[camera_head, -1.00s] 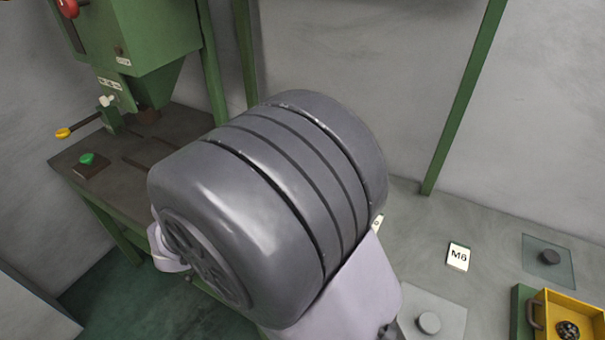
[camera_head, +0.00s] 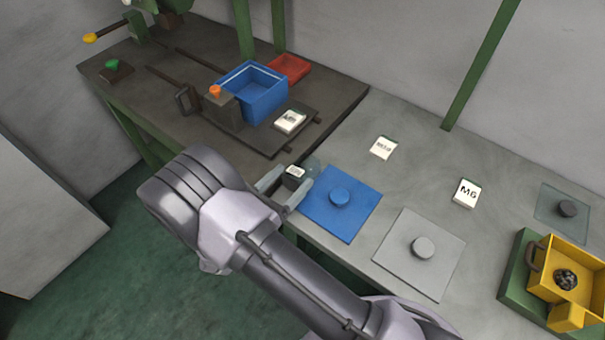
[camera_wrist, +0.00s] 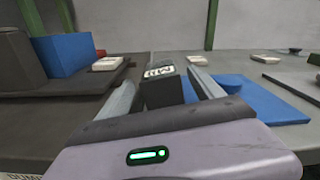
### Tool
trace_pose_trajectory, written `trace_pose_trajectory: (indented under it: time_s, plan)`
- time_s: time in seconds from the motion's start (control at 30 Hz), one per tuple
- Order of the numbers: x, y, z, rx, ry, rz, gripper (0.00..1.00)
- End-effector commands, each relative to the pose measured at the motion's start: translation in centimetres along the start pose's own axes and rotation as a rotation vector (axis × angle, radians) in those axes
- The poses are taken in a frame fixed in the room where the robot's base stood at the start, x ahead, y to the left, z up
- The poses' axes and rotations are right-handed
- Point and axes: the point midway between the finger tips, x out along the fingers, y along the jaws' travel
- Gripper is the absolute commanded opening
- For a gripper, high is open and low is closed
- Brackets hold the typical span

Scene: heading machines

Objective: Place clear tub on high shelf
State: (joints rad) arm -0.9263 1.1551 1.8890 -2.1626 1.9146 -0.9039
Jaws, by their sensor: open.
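A small see-through, dark-looking tub (camera_head: 311,166) with a white label stands at the bench's front edge, beside the blue lid. It also shows in the wrist view as a dark block (camera_wrist: 162,92) with a label on top. My gripper (camera_head: 292,179) is open, with one finger on each side of the tub; the fingers (camera_wrist: 163,82) also flank it in the wrist view. I cannot tell whether either finger touches it. The high shelf is not in view; only green uprights (camera_head: 482,65) show behind the bench.
The blue lid (camera_head: 358,213), grey lid (camera_head: 395,258) and clear lid (camera_head: 548,201) lie on the bench. A blue bin (camera_head: 266,103), red tray (camera_head: 289,67) and dark block stand left. A yellow bin (camera_head: 590,257) stands right. Label cards (camera_head: 466,193) lie between.

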Motion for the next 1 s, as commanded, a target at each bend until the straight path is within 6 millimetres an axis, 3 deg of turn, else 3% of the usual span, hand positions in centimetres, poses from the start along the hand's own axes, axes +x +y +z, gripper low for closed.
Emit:
trace_pose_trajectory:
  time_s: [0.2, 0.47, 0.83, 1.0]
  plan:
    - [4.3, -0.1, -0.2, 0.0, 0.001, -0.004, 0.76]
    - [4.8, -0.1, 0.0, 0.0, 0.0, -0.001, 0.76]
    - [4.8, -0.1, 0.0, 0.0, 0.0, -0.002, 0.04]
    - [4.8, -0.1, 0.0, 0.001, 0.0, -0.002, 0.0]
